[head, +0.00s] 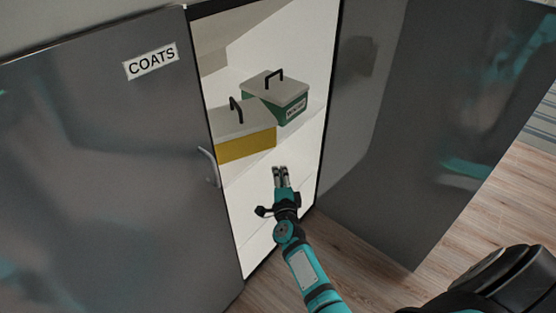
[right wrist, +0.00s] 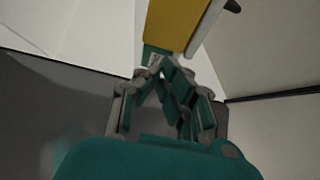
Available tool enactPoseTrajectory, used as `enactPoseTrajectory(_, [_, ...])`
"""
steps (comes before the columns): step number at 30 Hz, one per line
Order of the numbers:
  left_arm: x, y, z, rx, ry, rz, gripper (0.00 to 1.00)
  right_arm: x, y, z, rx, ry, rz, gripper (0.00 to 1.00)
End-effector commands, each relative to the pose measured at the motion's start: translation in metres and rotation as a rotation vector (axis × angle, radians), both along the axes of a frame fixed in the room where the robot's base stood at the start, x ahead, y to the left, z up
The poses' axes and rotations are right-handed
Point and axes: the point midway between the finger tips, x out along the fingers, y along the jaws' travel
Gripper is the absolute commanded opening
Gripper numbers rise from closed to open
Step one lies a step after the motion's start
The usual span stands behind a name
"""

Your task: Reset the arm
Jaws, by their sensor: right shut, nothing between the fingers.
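My right gripper (head: 280,171) reaches into the open cupboard in the head view, in front of and below the shelf with the boxes. Its fingers are together with nothing between them; they also show in the right wrist view (right wrist: 160,68). My right arm comes up from the bottom of the head view. A yellow box (head: 247,146) with a pale lid and dark handle stands on the shelf beyond the gripper, apart from it in the head view. It also shows at the top of the right wrist view (right wrist: 172,22). My left gripper is not in view.
A green box (head: 291,109) with a label stands behind the yellow one. A grey door (head: 100,170) marked COATS, with a handle (head: 208,166), is left of the opening. Another grey door (head: 400,130) stands open at right. Wooden floor (head: 365,262) shows below.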

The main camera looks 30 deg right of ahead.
Motion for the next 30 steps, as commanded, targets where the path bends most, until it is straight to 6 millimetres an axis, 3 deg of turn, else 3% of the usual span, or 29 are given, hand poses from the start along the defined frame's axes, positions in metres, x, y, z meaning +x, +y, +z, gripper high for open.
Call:
enactPoseTrajectory(5, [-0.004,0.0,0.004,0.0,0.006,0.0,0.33,-0.01,0.005,0.0,0.001,0.0,0.001,0.0])
enactPoseTrajectory(19, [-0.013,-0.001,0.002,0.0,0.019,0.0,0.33,-0.01,0.005,0.0,0.0,0.0,0.001,0.0])
enactPoseTrajectory(22, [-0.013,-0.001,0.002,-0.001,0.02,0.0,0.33,-0.012,0.008,-0.008,-0.016,0.022,0.013,0.0])
enactPoseTrajectory(26, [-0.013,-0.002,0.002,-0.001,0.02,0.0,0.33,-0.024,0.027,-0.053,-0.118,0.15,0.092,0.0])
enactPoseTrajectory(30, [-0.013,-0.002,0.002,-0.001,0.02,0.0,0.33,-0.061,0.061,-0.137,-0.318,0.386,0.265,0.0])
